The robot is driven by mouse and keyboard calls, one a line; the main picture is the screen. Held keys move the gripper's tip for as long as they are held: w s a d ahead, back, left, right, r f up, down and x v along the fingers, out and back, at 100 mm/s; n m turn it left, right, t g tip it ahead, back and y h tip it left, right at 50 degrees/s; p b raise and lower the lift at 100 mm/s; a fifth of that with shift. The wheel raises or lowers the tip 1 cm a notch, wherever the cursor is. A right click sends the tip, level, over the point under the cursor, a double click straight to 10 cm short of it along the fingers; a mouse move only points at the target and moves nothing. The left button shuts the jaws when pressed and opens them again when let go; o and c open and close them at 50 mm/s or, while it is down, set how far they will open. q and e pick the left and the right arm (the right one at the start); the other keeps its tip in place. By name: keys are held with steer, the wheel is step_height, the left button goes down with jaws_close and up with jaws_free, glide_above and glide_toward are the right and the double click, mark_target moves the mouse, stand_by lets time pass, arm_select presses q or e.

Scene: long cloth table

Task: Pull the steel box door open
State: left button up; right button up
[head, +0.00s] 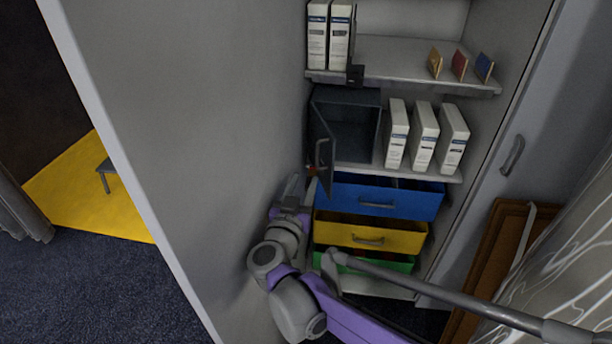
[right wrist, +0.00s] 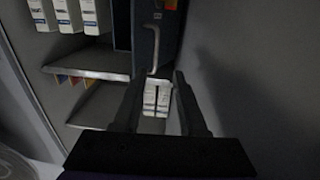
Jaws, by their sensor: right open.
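The dark grey steel box (head: 358,128) stands on the middle shelf of a tall cabinet. Its door (head: 323,150) is hinged at the left and stands partly open, swung out toward me, so the dark inside shows. A light bar handle (head: 321,153) is on the door. My right gripper (head: 302,186) is open, just below and left of the door in the head view. In the right wrist view, the handle (right wrist: 154,50) appears just beyond the open fingertips (right wrist: 158,78), between them in the picture; nothing is held. My left gripper is not in view.
White binders (head: 425,135) stand right of the box. Blue (head: 376,203), yellow (head: 368,235) and green drawers are below, partly pulled out. The cabinet's large grey side panel (head: 200,130) is close left of my right arm. A grey bar (head: 440,296) crosses the lower right.

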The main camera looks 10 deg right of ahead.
steer(key=shift+d, duration=0.1)
steer(key=c, duration=0.4)
steer(key=shift+d+m, duration=0.3)
steer(key=shift+m, duration=0.1)
steer(key=shift+c, duration=1.1)
steer(key=d+m, duration=0.2)
steer(key=d+f+m+t+y, duration=0.1)
steer(key=m, duration=0.1)
steer(key=s+d+m, duration=0.1)
steer(key=d+m, duration=0.1)
steer(key=m, duration=0.1)
steer(key=shift+d+f+y, duration=0.3)
steer(key=shift+d, duration=0.05)
jaws_close()
steer(key=shift+s+d+f+m+y, duration=0.95)
steer(key=shift+d+f+m, duration=0.65)
steer(key=shift+d+m, duration=1.85)
steer(key=w+a+m+b, duration=0.1)
steer(key=w+a, duration=0.1)
steer(key=w, duration=0.6)
steer(key=shift+w+a, duration=0.2)
steer(key=shift+a, duration=0.15)
